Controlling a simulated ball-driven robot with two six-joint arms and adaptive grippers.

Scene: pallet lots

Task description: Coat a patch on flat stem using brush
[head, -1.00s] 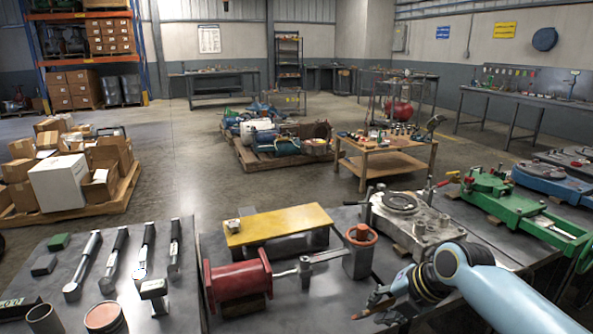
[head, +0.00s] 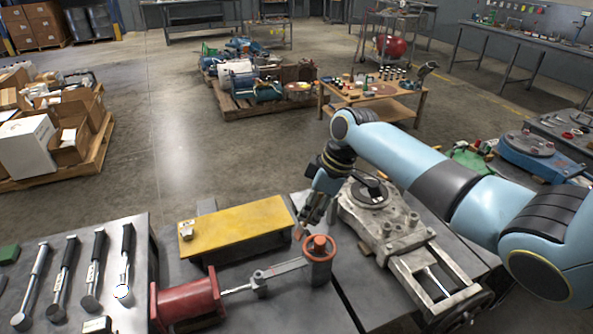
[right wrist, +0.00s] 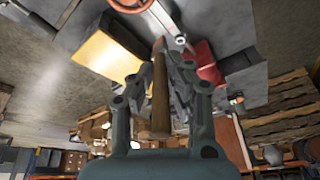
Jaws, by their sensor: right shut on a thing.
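My right gripper (head: 309,216) points down just behind the orange-topped post, beside the yellow plate's right end. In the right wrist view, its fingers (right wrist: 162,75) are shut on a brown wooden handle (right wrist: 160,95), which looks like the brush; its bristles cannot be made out. The flat stem seems to be the flat grey bar (head: 282,269) between the red cylinder (head: 187,301) and the orange-topped post (head: 319,262). It also shows in the right wrist view (right wrist: 165,20), beyond the fingers. I cannot see a coated patch on it. My left gripper is not in view.
A yellow plate (head: 236,228) stands behind the bar. A grey cast machine part (head: 385,222) stands to the right, under my right arm. Bare tabletop (head: 305,310) shows in front of the bar.

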